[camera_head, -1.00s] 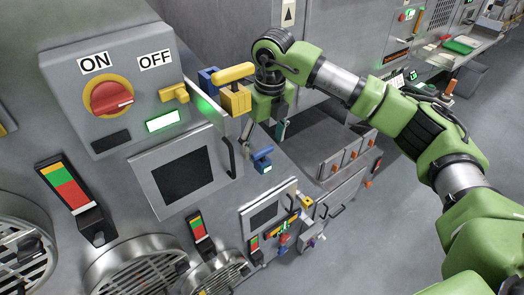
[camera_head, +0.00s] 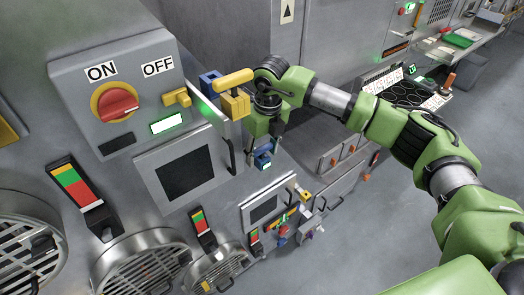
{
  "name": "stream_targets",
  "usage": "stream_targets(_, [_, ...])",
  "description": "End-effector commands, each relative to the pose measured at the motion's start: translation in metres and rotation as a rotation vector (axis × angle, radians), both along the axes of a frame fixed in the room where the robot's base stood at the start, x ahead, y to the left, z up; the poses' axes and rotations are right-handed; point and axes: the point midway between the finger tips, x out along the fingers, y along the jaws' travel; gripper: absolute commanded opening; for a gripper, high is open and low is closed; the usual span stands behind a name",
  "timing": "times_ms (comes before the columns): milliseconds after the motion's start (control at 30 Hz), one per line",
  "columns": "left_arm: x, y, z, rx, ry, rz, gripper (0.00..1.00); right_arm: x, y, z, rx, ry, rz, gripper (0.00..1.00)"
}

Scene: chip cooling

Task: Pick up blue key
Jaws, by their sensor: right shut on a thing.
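The blue key (camera_head: 263,161) is in a small lock on the sloped front of the machine, right of the dark screen, with a small light-coloured patch on its face. My right gripper (camera_head: 264,150) reaches down from above, its fingers on either side of the key's top, and it is shut on the key. The fingers hide part of the key. My left gripper is not in view.
A yellow handle (camera_head: 235,80) and a blue block (camera_head: 209,83) stand close left of my right wrist. The red knob (camera_head: 118,103) is on the ON/OFF box. A screen panel with a handle (camera_head: 183,172) lies left of the key. Floor is clear at lower right.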

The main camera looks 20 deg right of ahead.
Motion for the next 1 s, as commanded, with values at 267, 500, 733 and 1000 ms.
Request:
stream_targets(267, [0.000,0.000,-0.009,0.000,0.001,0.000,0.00,0.002,0.000,0.012,0.002,-0.006,0.000,0.25])
stream_targets(500, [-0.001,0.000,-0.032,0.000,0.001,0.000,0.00,0.002,0.000,0.060,0.002,-0.007,-0.001,0.25])
stream_targets(733, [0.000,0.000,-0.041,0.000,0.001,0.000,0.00,0.001,0.000,0.094,0.000,-0.002,-0.001,0.25])
stream_targets(1000, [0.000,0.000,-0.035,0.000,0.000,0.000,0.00,0.000,0.000,0.112,0.001,-0.001,0.000,0.25])
